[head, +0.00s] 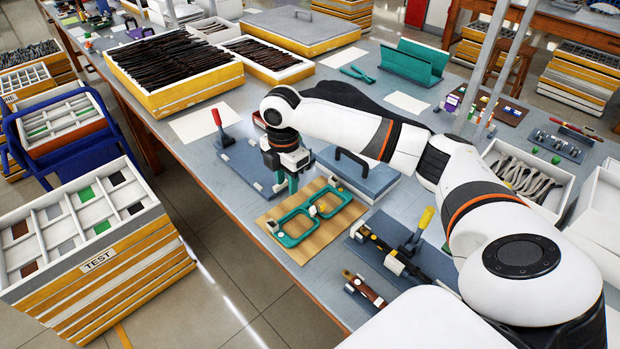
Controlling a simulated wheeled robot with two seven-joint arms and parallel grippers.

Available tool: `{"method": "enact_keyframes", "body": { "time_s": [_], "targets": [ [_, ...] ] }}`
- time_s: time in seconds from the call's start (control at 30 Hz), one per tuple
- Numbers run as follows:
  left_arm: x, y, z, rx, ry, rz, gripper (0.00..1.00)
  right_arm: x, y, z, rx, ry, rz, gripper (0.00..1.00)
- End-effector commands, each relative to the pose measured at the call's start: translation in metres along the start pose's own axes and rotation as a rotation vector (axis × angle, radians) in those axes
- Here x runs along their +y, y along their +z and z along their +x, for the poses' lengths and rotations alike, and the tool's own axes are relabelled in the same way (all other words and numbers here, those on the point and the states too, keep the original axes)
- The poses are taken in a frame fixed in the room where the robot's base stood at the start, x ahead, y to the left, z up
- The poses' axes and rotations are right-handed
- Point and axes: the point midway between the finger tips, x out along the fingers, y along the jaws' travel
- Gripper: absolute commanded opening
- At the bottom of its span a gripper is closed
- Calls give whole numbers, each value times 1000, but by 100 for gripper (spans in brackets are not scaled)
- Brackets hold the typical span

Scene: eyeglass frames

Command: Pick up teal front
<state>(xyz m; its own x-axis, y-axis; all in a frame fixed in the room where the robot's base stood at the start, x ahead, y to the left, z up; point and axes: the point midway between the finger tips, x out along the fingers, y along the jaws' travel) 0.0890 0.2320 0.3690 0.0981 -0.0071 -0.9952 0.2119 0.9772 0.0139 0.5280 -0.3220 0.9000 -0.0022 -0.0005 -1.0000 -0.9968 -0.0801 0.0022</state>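The teal front (296,239), an eyeglass front with two rims, lies flat on a tan board (266,220) near the table's front edge. My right gripper (287,184) points down just behind the front, above the back edge of the board. Its two teal fingers appear apart with nothing between them. The gripper looks clear of the front. My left gripper is not in view.
A grey pad with a red-handled clamp (218,125) lies left of the gripper. A grey case with a black handle (371,181) stands close on its right. A black fixture with a yellow handle (420,228) is right of the board. Trays of dark frames (190,100) stand at the back left.

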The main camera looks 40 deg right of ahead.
Motion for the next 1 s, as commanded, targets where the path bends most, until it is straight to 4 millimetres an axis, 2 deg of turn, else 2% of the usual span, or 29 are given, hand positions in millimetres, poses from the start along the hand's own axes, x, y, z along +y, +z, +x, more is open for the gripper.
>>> {"method": "enact_keyframes", "body": {
  "time_s": [0.03, 0.2, 0.47, 0.7, 0.8, 1.0],
  "targets": [
    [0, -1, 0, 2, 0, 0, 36, 1, 0, 12, 0, 5, 0, 34],
    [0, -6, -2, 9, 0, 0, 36, 0, 1, 39, 0, 3, 1, 34],
    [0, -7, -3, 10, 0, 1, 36, 0, 2, 60, -1, 1, 2, 34],
    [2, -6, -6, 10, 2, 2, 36, 0, 3, 95, 0, 0, 2, 34],
    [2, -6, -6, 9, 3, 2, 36, 0, 3, 102, 0, 0, 2, 34],
    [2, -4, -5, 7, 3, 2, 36, 0, 3, 103, 0, -2, 1, 34]
  ]
}}
